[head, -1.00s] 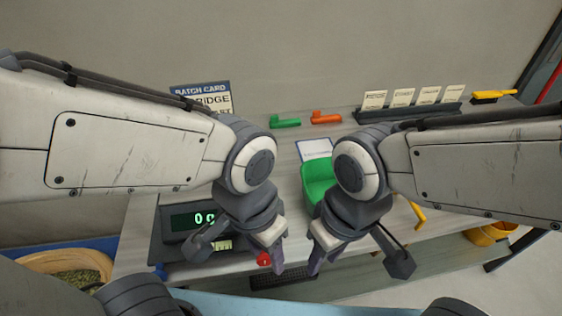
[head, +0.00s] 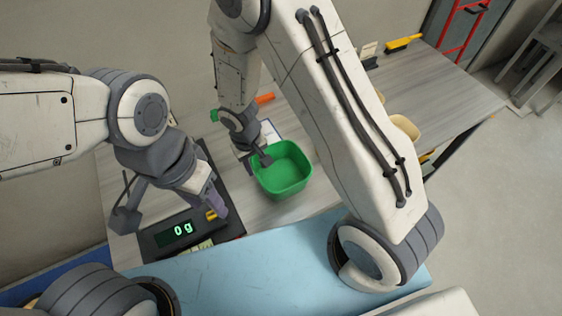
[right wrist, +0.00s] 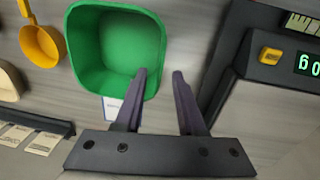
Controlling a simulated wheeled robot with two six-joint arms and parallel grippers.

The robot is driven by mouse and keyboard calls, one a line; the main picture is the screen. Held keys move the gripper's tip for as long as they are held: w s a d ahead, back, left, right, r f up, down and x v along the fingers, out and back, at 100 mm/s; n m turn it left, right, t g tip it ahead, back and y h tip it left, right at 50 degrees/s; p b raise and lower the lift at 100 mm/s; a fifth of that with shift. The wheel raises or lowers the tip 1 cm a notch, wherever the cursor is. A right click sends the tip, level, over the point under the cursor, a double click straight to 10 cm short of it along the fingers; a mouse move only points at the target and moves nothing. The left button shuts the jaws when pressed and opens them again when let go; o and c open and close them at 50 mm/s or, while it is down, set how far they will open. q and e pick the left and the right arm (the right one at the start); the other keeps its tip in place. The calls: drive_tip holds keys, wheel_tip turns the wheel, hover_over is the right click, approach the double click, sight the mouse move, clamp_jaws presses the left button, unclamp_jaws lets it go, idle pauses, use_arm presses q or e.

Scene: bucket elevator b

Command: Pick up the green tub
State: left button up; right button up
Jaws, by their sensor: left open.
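The green tub (head: 287,172) stands upright on the bench in the head view, and its inside looks empty. It also shows in the right wrist view (right wrist: 100,55). My right gripper (head: 250,166) is at the tub's left side in the head view. In the right wrist view it is open (right wrist: 160,73), with one finger overlapping the tub's inside and the other outside, so the tub's wall lies between them in the picture. I cannot tell whether they touch it. My left gripper (head: 215,208) is open and empty above the scale.
A black scale (head: 228,228) reading 0 g is left of the tub. A green piece (head: 214,115) and an orange piece (head: 265,98) lie behind. A tan bowl (head: 408,127) is partly behind my right arm. A yellow scoop (right wrist: 40,42) is beside the tub. A yellow brush (head: 403,43) lies far back.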

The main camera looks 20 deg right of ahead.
sight(260, 180)
drive_tip(key=f, duration=0.4)
drive_tip(key=f+b, duration=0.1)
drive_tip(key=f, duration=0.1)
drive_tip(key=shift+w+d, duration=0.15)
drive_tip(key=shift+d, duration=0.15)
drive_tip(key=f, duration=0.2)
drive_tip(key=f+b, duration=0.1)
drive_tip(key=f, duration=0.1)
drive_tip(key=shift+w, duration=0.2)
drive_tip(key=shift+f, duration=0.45)
clamp_jaws()
idle(0.4)
